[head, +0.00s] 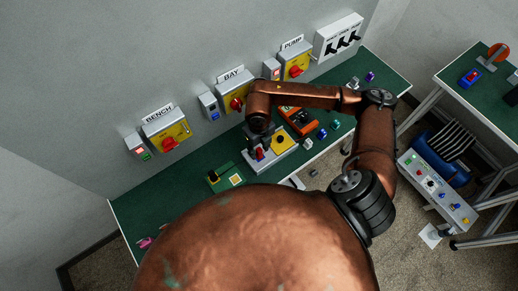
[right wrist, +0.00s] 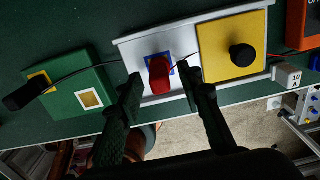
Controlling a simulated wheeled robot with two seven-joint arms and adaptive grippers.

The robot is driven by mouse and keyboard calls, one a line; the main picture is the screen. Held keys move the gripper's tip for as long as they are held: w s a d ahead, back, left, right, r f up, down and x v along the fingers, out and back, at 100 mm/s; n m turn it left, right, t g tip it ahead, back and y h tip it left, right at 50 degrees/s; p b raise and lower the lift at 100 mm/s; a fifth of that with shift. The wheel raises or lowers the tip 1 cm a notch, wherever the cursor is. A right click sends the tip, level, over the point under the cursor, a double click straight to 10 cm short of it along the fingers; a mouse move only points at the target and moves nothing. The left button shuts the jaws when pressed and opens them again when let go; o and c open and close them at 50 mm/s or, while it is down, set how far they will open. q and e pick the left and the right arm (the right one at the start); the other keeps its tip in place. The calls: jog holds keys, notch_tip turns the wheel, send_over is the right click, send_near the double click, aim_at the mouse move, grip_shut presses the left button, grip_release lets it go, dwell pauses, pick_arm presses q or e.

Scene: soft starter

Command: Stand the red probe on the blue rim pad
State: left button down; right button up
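The red probe (right wrist: 160,76) stands on the blue rim pad (right wrist: 149,64) on a pale instrument plate in the right wrist view. It also shows as a small red shape in the head view (head: 260,154). The blue rim shows around the probe's base; the probe hides much of the pad. My right gripper (right wrist: 161,80) is open, one finger on each side of the red probe, with a small gap visible on both sides. In the head view my right gripper (head: 259,142) points down over the plate. My left gripper is not in view.
A yellow panel with a black knob (right wrist: 243,55) is right of the probe. A green block (right wrist: 75,85) with a white square and a black probe (right wrist: 26,94) is left. An orange device (head: 298,121) stands further right. Wall switch boxes (head: 165,128) line the back.

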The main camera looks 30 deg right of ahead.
jog(key=shift+r, duration=0.15)
notch_tip(320, 180, up, 12)
dwell(0.6)
jog(key=shift+f, duration=0.2)
